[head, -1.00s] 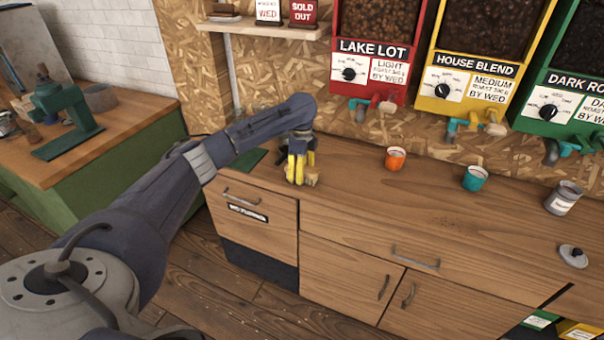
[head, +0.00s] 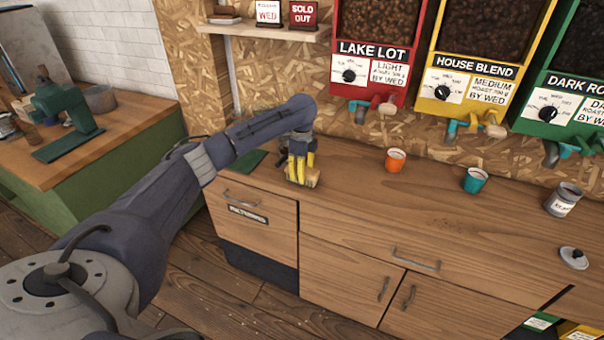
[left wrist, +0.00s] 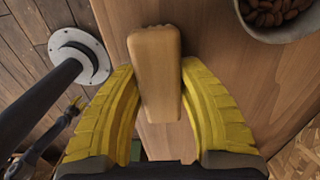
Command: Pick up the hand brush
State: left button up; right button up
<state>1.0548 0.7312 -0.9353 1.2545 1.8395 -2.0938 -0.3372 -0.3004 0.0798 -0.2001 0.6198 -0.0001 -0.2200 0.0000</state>
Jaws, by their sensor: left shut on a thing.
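The hand brush shows as a plain wooden piece (left wrist: 156,70) between the yellow fingers of my left gripper (left wrist: 156,85) in the left wrist view. My left gripper is shut on it. In the head view my left gripper (head: 301,172) points down at the left end of the wooden counter. The brush's wooden end (head: 313,179) sticks out at its fingertips, at or just above the counter top. I cannot tell if it touches the wood. Bristles are not visible.
On the counter (head: 350,185), an orange cup (head: 395,161), a teal cup (head: 475,180) and a grey canister (head: 563,200) stand to the right. A bowl of beans (left wrist: 283,18) shows in the left wrist view. Bean dispensers (head: 375,60) hang behind.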

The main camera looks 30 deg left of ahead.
pick_arm(q)
notch_tip(320, 180, up, 20)
dwell(0.6)
jog(key=o, duration=0.5)
jog(key=c, duration=0.5)
